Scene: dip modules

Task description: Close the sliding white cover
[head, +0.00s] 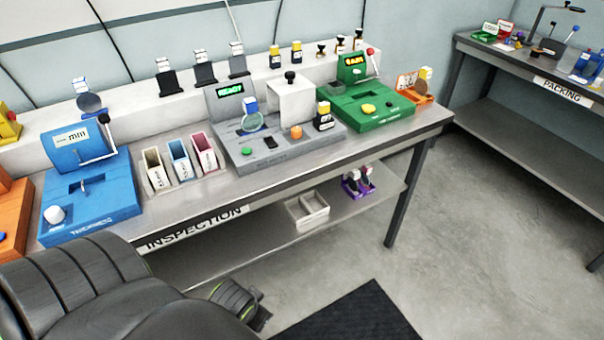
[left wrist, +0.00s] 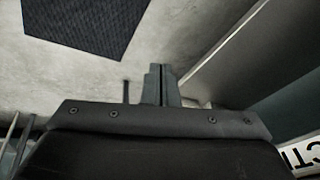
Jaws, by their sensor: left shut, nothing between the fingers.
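The white cover (head: 290,103) is a boxy hood with a black knob on top. It stands at the back right of the grey READY station (head: 275,157) on the inspection bench. The station's front deck is bare of it, with a green button, a black piece and an orange knob in front. My left gripper (left wrist: 161,85) is shut and empty in the left wrist view, its fingertips over the floor and a dark mat. In the head view my left arm fills the lower left, in front of the bench and well apart from the cover. My right gripper does not show.
A blue gauge station (head: 88,205) and several small bins (head: 180,162) stand left of the grey station. A green station (head: 365,108) stands to its right. A lower shelf (head: 270,238) holds a white tray (head: 307,211). Open floor lies in front.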

